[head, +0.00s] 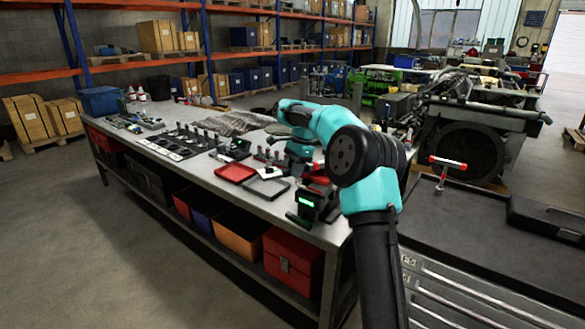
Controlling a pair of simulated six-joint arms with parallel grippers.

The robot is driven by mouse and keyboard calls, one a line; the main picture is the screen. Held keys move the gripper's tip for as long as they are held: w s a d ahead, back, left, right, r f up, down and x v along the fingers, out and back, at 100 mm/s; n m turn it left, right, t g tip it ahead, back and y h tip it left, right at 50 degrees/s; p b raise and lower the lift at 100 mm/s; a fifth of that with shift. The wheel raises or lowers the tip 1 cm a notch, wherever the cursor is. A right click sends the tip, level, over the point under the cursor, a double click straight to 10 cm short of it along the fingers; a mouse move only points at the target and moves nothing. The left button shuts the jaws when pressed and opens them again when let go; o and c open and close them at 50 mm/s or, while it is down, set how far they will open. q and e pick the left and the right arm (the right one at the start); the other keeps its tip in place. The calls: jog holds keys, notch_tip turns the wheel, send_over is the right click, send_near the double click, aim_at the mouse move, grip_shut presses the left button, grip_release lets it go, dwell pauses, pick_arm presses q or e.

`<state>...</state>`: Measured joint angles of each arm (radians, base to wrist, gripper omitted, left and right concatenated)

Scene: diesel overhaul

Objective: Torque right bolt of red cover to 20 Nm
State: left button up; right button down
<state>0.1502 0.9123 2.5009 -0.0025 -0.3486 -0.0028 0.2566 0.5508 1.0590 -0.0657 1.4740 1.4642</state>
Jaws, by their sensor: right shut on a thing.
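My right arm, teal and black, rises from the bottom and bends left over the workbench. My right gripper (299,168) points down near the bench's right end. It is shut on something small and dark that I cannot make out. Close by, at the bench's front corner, stands a black device with a lit green display (306,203). A red part (318,180) shows partly behind it; I cannot tell whether it is the red cover. No bolt can be made out. My left gripper is out of view.
The workbench (190,180) carries a red tray (236,172), a black-rimmed tray (268,188) and rows of small parts. An engine (470,125) stands at the back right. A red-ended T-shaped tool (447,163) stands above the dark cabinet top (450,220), beside a black case (548,220).

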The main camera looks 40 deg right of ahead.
jog(key=shift+s+n, duration=0.6)
jog(key=shift+s, duration=0.2)
jog(key=shift+s+a+n+g, duration=0.1)
jog(key=shift+s+n+g, duration=0.3)
jog(key=shift+s+n, duration=0.85)
jog(key=shift+s+m, duration=0.25)
jog(key=s+n, duration=0.2)
jog(key=shift+s+d, duration=0.2)
jog(key=shift+s, duration=0.2)
jog(key=shift+w+a, duration=0.1)
jog(key=shift+w, duration=0.15)
jog(key=shift+w, duration=0.25)
jog(key=shift+w+a, duration=0.1)
jog(key=shift+w, duration=0.1)
